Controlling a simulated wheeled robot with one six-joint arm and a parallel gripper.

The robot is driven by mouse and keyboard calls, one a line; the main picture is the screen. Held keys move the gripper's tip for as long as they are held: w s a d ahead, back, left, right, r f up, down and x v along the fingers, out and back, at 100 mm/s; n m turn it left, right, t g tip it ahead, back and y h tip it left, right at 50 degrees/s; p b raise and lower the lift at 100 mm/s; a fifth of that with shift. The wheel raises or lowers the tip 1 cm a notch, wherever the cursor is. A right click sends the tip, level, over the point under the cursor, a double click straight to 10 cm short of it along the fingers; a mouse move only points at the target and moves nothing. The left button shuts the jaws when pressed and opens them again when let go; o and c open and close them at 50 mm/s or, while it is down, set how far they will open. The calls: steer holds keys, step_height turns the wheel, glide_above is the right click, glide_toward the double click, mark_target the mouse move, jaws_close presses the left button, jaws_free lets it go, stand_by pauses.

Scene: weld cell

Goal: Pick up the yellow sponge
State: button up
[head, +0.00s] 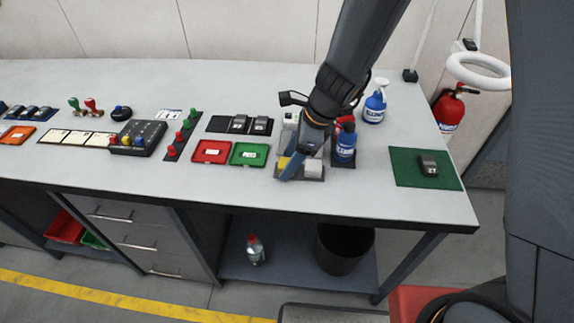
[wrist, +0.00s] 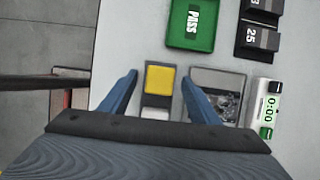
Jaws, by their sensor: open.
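The yellow sponge (wrist: 160,79) lies in a narrow dark holder, with a grey block beside it. In the head view only a small patch of the sponge (head: 283,162) shows, since my gripper hides the rest. My gripper (wrist: 160,76) is open above the holder. In the wrist view its two blue fingers stand apart, one on each side of the sponge, with gaps visible. The gripper also shows in the head view (head: 289,172), pointing down at the holder. I cannot tell how far above the sponge the fingertips are.
A shiny grey tray (wrist: 218,78) lies right beside the holder, under the right finger. The green PASS tray (head: 249,154) and red tray (head: 211,152) are to the left. Blue bottles (head: 345,145) stand close on the right. The bench front is clear.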

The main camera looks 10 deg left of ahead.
steer(key=shift+f, duration=0.1)
steer(key=shift+c, duration=0.2)
steer(key=c, duration=1.1)
steer(key=shift+o, duration=0.2)
step_height(320, 180, up, 10)
